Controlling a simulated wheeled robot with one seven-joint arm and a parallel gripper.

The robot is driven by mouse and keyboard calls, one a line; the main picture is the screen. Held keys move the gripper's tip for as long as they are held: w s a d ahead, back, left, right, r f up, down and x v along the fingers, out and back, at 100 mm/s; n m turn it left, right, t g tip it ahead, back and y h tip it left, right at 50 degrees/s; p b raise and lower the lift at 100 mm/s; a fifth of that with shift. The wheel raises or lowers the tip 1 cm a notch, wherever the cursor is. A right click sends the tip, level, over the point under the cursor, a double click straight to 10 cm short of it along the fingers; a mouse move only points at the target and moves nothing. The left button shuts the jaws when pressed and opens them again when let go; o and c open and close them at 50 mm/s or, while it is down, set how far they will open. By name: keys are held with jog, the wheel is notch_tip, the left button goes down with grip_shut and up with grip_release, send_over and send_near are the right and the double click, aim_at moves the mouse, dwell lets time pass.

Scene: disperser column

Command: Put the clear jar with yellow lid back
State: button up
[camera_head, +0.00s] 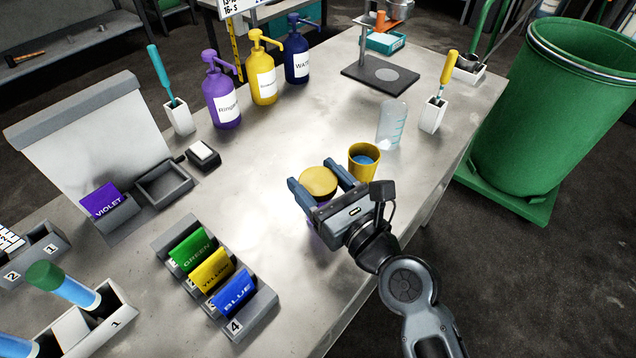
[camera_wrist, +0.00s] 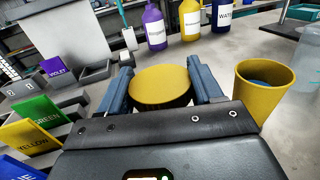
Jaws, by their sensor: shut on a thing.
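The jar's round yellow lid (camera_head: 318,182) shows between the two fingers of my gripper (camera_head: 326,184), above the middle of the metal table. In the wrist view the lid (camera_wrist: 161,87) fills the space between the fingertips of my gripper (camera_wrist: 163,84), which is shut on the jar. The jar body is mostly hidden under the lid and behind the gripper; a bit of purple shows below it in the head view. I cannot tell whether the jar touches the table.
A yellow cup (camera_head: 364,162) with blue inside stands close right of my gripper. A clear beaker (camera_head: 391,124) stands beyond it. Pump bottles (camera_head: 263,75) stand at the back. A card holder (camera_head: 253,307) lies front left. A shallow grey tray (camera_head: 164,184) is at left. A green bin (camera_head: 545,110) stands off the right edge.

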jog(key=o, duration=1.4)
jog(key=shift+f, duration=0.1)
jog(key=b+v, duration=0.2)
jog(key=v, duration=1)
